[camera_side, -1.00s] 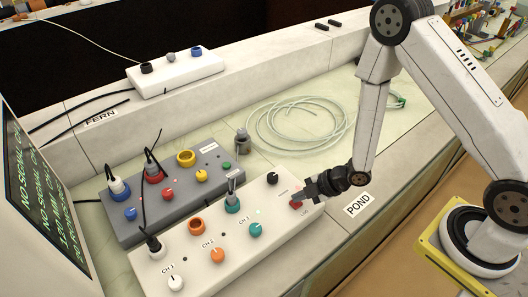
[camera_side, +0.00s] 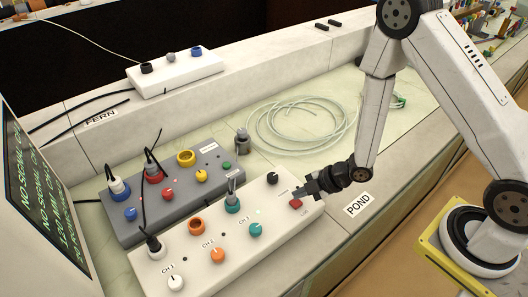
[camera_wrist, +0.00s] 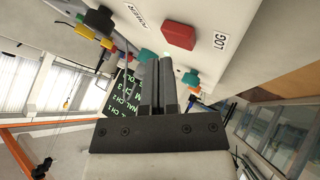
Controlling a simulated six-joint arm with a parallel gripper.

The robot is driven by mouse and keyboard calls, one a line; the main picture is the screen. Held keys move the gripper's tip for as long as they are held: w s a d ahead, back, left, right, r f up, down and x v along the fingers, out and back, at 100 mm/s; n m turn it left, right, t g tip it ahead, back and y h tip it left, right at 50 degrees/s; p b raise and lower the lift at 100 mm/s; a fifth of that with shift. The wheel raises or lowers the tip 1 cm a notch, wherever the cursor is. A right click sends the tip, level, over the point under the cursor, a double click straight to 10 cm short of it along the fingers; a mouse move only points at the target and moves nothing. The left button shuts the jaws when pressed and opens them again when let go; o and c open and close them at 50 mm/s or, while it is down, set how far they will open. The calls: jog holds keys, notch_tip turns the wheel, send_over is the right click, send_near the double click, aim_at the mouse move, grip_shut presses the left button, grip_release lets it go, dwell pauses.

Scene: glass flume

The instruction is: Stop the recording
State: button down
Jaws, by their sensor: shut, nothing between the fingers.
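The white box (camera_side: 226,249) on the bench carries channel knobs and sockets. At its right end is a red block-shaped switch (camera_side: 295,203), with a LOG label beside it. The wrist view shows the red switch (camera_wrist: 178,37) between the LOG label (camera_wrist: 221,41) and a POWER label (camera_wrist: 137,17). My gripper (camera_side: 309,189) is shut and empty, close to the switch on its far right side. In the wrist view my gripper's fingers (camera_wrist: 158,64) are together, apart from the switch. Whether the switch is pressed cannot be told.
A grey box (camera_side: 150,222) with plugs and knobs stands behind the white box. A black knob (camera_side: 272,178) is near my gripper. Coiled tubing (camera_side: 300,127) lies behind. A screen (camera_side: 35,190) at left shows NO SIGNAL text. A POND label (camera_side: 358,204) lies at right.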

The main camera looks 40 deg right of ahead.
aim_at(300, 202)
jog(key=shift+r, duration=0.2)
dwell(0.3)
notch_tip(300, 202, up, 6)
jog(key=shift+f, duration=0.1)
dwell(0.7)
dwell(0.5)
jog(key=s+d+r+m+g+h, duration=0.1)
jog(key=d+r+m+h, duration=0.5)
jog(key=m, duration=0.3)
jog(key=s+d+r+m+g, duration=0.1)
jog(key=s+r+m+g, duration=0.2)
jog(key=s+m, duration=0.4)
jog(key=shift+d+r+m, duration=0.15)
jog(key=shift+r+m, duration=0.55)
jog(key=shift+r, duration=0.1)
jog(key=shift+w, duration=0.1)
dwell(0.7)
